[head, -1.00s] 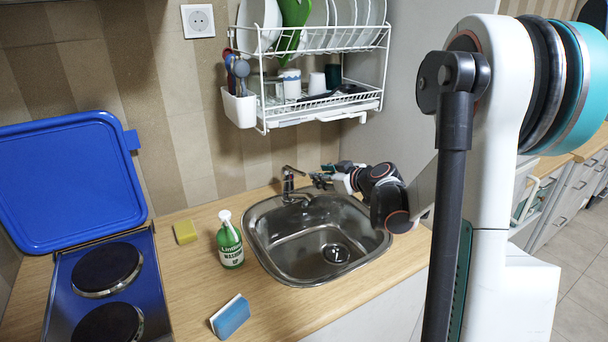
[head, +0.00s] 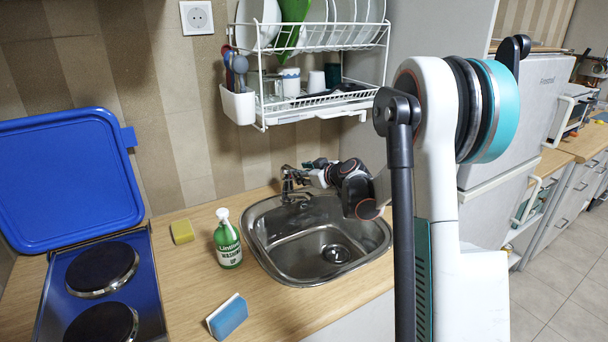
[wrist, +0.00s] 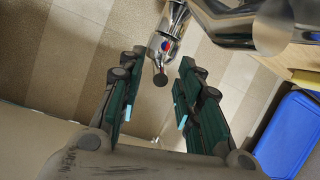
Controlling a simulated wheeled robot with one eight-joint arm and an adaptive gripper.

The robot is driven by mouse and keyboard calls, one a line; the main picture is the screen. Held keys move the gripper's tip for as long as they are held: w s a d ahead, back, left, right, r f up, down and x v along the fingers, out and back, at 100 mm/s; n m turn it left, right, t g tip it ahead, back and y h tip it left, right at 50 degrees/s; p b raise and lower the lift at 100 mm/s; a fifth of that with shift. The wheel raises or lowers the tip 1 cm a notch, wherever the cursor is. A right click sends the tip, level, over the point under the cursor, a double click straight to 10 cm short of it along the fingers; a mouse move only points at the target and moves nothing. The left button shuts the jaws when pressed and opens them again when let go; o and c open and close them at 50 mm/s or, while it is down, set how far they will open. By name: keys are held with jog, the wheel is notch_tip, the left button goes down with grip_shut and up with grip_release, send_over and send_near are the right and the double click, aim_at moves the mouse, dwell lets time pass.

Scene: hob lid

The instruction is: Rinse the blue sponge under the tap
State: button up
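The blue sponge (head: 229,316), with a pale face, stands on its edge on the worktop in front of the sink. The chrome tap (head: 287,186) rises at the back left of the sink (head: 262,262). My gripper (head: 306,174) is at the tap, far from the sponge. In the wrist view my gripper (wrist: 160,60) is open, with its green-padded fingers apart. The tap (wrist: 170,38), with a red and blue mark, shows just beyond them, and its lever's round end reaches between the fingers. I cannot tell whether they touch. No water is visible. The sponge is not in the wrist view.
A green soap bottle (head: 229,246) stands left of the sink. A dish rack (head: 318,112) hangs above the sink.

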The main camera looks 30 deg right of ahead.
grip_shut()
jog(key=shift+w+r+g+p, duration=0.1)
jog(key=shift+r+g+p, duration=0.2)
jog(key=shift+r+p, duration=0.35)
jog(key=shift+f, duration=0.2)
jog(key=shift+o, duration=0.2)
grip_release()
jog(key=v, duration=1.2)
jog(key=shift+a+r, duration=0.1)
